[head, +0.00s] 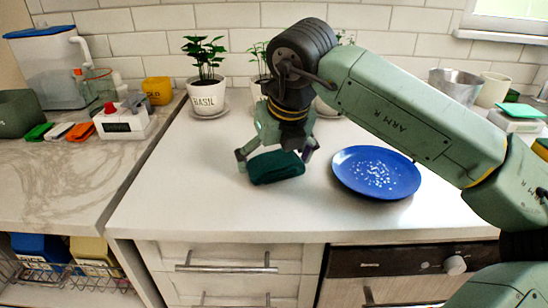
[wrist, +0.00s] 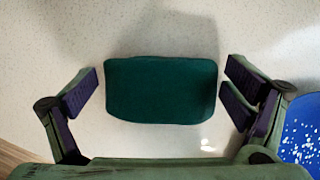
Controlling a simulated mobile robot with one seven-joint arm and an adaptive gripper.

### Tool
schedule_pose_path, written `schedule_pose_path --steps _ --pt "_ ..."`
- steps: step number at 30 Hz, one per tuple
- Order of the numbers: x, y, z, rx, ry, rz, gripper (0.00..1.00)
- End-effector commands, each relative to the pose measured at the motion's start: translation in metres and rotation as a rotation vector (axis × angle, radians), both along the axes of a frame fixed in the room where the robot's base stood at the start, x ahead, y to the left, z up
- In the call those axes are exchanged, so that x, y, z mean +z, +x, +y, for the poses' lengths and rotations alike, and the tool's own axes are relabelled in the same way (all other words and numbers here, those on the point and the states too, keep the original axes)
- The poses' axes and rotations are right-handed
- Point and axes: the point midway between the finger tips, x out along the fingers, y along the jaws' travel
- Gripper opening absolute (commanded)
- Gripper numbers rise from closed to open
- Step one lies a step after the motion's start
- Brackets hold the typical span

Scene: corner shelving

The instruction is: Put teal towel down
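The teal towel (head: 276,168) is a dark teal folded pad on the white counter, to the left of the blue plate. In the wrist view the teal towel (wrist: 160,90) lies between my two fingers with a gap on each side. My gripper (head: 277,160) is directly over the towel, fingers spread wide to its left and right. In the wrist view my gripper (wrist: 160,92) is open, and its purple finger pads do not touch the towel.
A blue plate (head: 347,180) with white bits stands close to the right of my gripper. A potted basil (head: 207,98) and other pots stand behind against the tiled wall. The counter's front edge is near. Bare counter (head: 180,190) lies to the left.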

Motion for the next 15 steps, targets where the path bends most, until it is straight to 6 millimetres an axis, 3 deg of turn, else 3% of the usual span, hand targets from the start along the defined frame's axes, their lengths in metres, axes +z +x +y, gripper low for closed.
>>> schedule_pose_path --steps 10,15 --pt "0.001 0.000 0.000 0.000 0.000 0.000 1.00" --pt "0.011 -0.002 -0.001 -0.002 -0.001 -0.001 1.00"
